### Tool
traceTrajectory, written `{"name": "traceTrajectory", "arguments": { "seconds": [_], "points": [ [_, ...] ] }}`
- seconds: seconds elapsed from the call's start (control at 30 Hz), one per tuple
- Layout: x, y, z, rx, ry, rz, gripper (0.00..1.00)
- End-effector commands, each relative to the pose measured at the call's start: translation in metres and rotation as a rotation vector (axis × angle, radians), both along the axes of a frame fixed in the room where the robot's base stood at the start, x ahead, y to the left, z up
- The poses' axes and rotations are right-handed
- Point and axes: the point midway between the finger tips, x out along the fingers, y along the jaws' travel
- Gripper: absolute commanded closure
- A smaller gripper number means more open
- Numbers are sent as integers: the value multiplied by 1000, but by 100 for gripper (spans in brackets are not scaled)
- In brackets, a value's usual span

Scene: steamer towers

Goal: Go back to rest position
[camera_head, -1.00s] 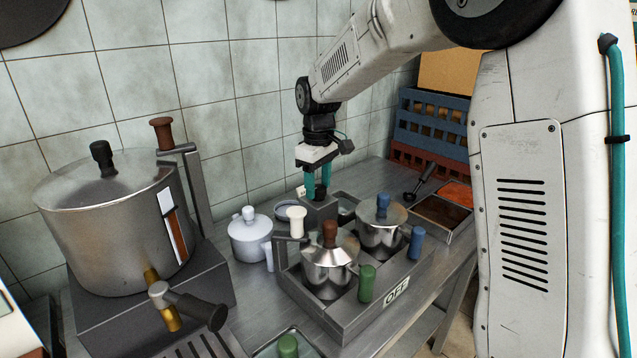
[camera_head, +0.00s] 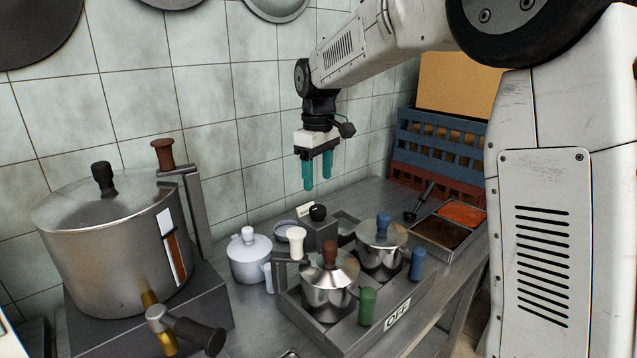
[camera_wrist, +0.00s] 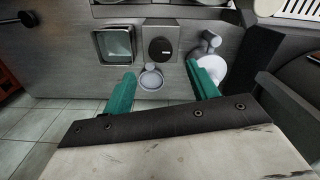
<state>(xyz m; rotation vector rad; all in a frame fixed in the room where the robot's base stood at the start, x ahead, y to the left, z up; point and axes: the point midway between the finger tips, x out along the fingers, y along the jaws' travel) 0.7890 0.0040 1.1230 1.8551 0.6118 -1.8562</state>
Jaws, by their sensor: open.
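My gripper (camera_head: 318,172) has teal fingers and hangs in the air above the back of the counter, near the tiled wall. Its fingers are apart with nothing between them. In the wrist view my gripper (camera_wrist: 160,92) also shows parted, empty fingers. Below it is a small grey box with a black knob (camera_head: 318,212), not touched by the fingers. In the wrist view, the dark knob (camera_wrist: 160,50) and a small round pale dish (camera_wrist: 151,80) lie beyond the fingertips.
A steel stand marked OFF (camera_head: 397,313) holds two lidded pots, one with a brown knob (camera_head: 330,254), one blue (camera_head: 383,224). A white pot (camera_head: 249,258) stands left of it. A large boiler (camera_head: 105,245) is at left. Blue and red crates (camera_head: 440,140) stand at back right.

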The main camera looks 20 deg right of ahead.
Motion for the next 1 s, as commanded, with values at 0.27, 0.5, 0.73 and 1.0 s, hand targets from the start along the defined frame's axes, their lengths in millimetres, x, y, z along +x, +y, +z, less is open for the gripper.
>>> {"name": "traceTrajectory", "arguments": {
  "seconds": [0.27, 0.5, 0.73, 1.0],
  "points": [
    [0, 0, 0, 0, 0, 0, 41],
    [0, 0, 0, 1, -1, -1, 41],
    [-20, -1, -21, -7, 51, -128, 41],
    [-126, -12, -18, -21, 87, -346, 41]
  ]
}}
